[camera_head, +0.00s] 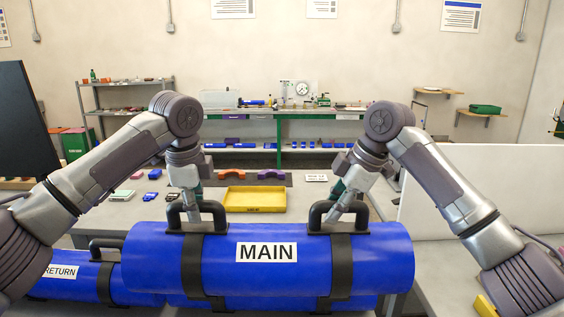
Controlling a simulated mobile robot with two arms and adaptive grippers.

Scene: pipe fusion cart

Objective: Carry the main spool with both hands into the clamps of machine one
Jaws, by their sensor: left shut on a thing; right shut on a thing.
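The main spool (267,281), a thick blue cylinder with a white MAIN label and two dark straps with handles, lies level across the lower middle of the head view. My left gripper (193,217) is shut on the spool's left handle (197,208). My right gripper (338,216) is shut on its right handle (337,208). The handles partly hide both sets of fingertips. I cannot tell whether the spool is lifted or resting on what is beneath. I cannot pick out machine one's clamps in this view.
A blue spool labelled RETURN (75,276) lies close at the left, partly behind the main spool. A yellow tray (255,199) and small parts sit on the table behind. A white panel (480,190) stands at the right. A green-framed bench (275,135) stands at the back.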

